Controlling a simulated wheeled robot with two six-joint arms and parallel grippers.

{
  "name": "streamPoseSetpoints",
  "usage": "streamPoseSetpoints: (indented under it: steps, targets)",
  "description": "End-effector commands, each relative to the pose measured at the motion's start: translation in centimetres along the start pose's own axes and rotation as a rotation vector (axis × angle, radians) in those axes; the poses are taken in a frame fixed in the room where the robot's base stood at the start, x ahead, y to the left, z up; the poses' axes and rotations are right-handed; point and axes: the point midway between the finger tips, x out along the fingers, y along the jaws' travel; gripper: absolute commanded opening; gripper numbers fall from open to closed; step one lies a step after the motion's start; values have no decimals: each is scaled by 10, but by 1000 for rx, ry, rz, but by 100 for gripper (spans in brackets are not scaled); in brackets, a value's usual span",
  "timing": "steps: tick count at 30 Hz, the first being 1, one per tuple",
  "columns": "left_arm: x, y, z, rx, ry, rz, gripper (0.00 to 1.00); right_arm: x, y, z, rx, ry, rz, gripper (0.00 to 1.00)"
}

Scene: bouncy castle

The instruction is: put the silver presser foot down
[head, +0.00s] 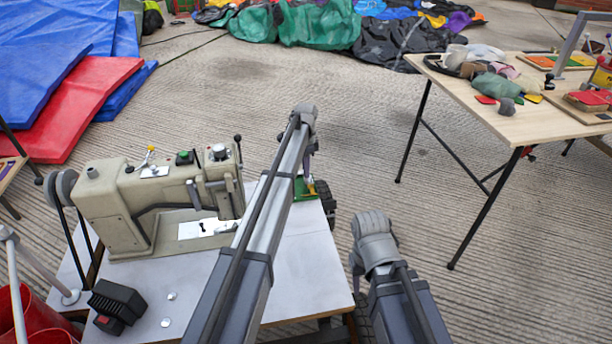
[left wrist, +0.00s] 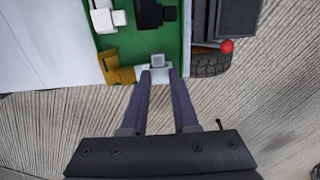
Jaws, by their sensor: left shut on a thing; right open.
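The silver presser foot (left wrist: 157,62) is at the lower edge of a green tray (left wrist: 140,52) in the left wrist view. My left gripper (left wrist: 160,74) is shut on it, with one purple finger on each side. It looks low over or on the tray; I cannot tell whether it touches. In the head view my left arm hides the presser foot and most of the tray, whose green edge (head: 306,188) shows at the table's right end. My right gripper (head: 370,235) is open, right of the table, its jaws mostly hidden.
White (left wrist: 106,18), black (left wrist: 152,12) and yellow (left wrist: 118,70) parts lie in the tray. A beige sewing machine (head: 115,205) stands on the white table (head: 200,285), with a black pedal-like box (head: 117,300) in front. A wooden table (head: 535,122) with cloths stands at right.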

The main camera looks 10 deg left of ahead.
Motion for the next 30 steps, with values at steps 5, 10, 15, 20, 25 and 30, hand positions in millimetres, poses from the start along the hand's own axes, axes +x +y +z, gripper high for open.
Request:
streamPoseSetpoints:
  steps: [5,10,15,20,25,30]
  targets:
    - [18,0,0,0,0,0,0,18,-2,-1,-3,1,-2,50]
    - [15,0,0,0,0,0,0,15,-2,-1,-3,1,-2,50]
    - [15,0,0,0,0,0,40,15,-2,-1,-3,1,-2,50]
    - [15,0,0,0,0,0,40,15,-2,-1,-3,1,-2,50]
    - [12,0,0,0,0,0,40,12,-2,-1,-3,1,-2,50]
    - [0,0,0,0,0,0,40,0,0,0,-1,0,-1,50]
